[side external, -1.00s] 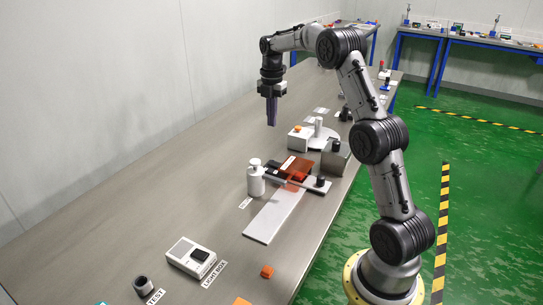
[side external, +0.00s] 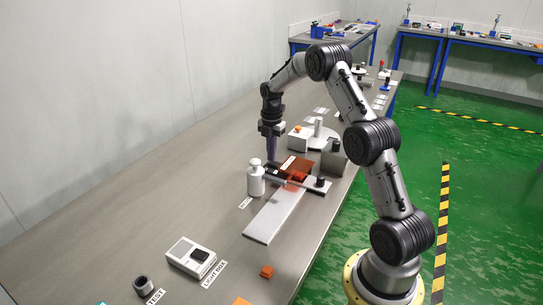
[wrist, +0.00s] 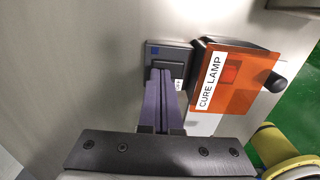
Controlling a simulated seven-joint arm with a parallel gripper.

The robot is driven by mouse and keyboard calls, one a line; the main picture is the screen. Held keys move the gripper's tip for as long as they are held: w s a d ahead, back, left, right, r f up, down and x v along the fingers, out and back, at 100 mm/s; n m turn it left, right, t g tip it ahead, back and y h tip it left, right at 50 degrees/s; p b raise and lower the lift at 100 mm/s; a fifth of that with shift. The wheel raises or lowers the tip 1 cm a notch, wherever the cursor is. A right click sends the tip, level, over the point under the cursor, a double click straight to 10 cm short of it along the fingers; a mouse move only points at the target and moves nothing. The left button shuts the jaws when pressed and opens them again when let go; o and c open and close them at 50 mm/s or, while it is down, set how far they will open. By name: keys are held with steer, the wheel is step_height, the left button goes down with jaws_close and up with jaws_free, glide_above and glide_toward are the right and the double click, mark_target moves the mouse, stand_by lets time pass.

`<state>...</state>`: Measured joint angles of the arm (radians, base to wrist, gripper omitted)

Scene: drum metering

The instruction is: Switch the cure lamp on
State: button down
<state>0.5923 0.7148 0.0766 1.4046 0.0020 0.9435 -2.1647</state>
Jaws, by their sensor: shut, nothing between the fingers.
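The cure lamp (wrist: 235,75) is an orange translucent panel with a white CURE LAMP label in the wrist view. It also shows in the side view (side external: 294,165), near the bench's middle. A dark switch box (wrist: 153,51) with a small blue square sits left of the panel. My gripper (wrist: 161,74) is shut and empty, its purple fingertips over the front part of that box. They hide part of the box, and I cannot tell whether they touch it. In the side view my gripper (side external: 271,160) points down just behind the white bottle.
A white pump bottle (side external: 256,181) stands close to my fingers. A pale plate (side external: 272,221) lies in front of the lamp. A black knob (side external: 320,182) and a grey block (side external: 333,161) stand to its right.

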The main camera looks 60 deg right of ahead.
mark_target(274, 164)
steer(key=shift+f, duration=0.45)
steer(key=shift+f, duration=0.2)
steer(key=shift+s, duration=0.1)
steer(key=shift+s+r, duration=0.25)
steer(key=shift+s, duration=0.4)
step_height(274, 164, up, 14)
steer(key=shift+w, duration=0.35)
stand_by(0.4)
